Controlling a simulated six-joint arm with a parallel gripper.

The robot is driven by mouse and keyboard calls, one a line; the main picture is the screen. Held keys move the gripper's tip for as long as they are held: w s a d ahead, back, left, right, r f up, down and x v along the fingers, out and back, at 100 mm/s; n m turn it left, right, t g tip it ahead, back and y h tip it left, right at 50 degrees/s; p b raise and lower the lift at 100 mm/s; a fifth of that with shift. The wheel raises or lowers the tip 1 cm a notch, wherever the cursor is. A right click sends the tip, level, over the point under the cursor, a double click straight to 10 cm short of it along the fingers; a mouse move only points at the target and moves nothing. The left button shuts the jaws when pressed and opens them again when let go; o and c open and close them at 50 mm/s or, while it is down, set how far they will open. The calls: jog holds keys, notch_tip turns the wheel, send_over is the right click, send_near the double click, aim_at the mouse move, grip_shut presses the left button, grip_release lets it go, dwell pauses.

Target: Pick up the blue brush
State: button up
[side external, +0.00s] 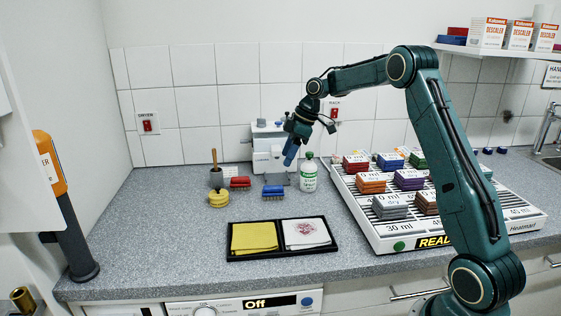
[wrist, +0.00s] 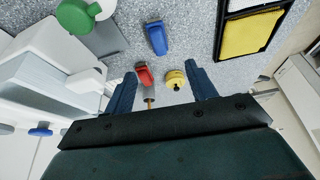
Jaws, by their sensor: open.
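The blue brush (side external: 273,191) lies on the grey speckled counter, just right of the red brush (side external: 240,182) and left of the green-capped bottle. In the wrist view the blue brush (wrist: 157,39) shows near the top middle, beyond my fingertips. My gripper (side external: 291,155) is up in the air above and behind the blue brush, pointing down, near the white machine. In the wrist view my gripper (wrist: 162,71) has its two fingers spread wide apart with nothing held between them. The red brush (wrist: 143,74) shows between the fingers there.
A yellow round object (side external: 218,198) and a grey cup (side external: 216,178) with a wooden handle stand left. The green-capped bottle (side external: 308,176) stands close right. A white machine (side external: 272,152) stands behind. A black tray (side external: 280,255) with cloths lies in front; a loaded rack (side external: 375,233) stands right.

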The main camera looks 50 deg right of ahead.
aim_at(273, 186)
jog(key=x, duration=0.7)
jog(key=shift+w+f, duration=0.1)
jog(key=shift+f, duration=0.1)
jog(key=shift+x, duration=2.6)
jog(key=shift+d, duration=0.1)
jog(key=c, duration=1.1)
jog(key=shift+r, duration=0.15)
notch_tip(273, 186, up, 20)
jog(key=shift+f, duration=0.15)
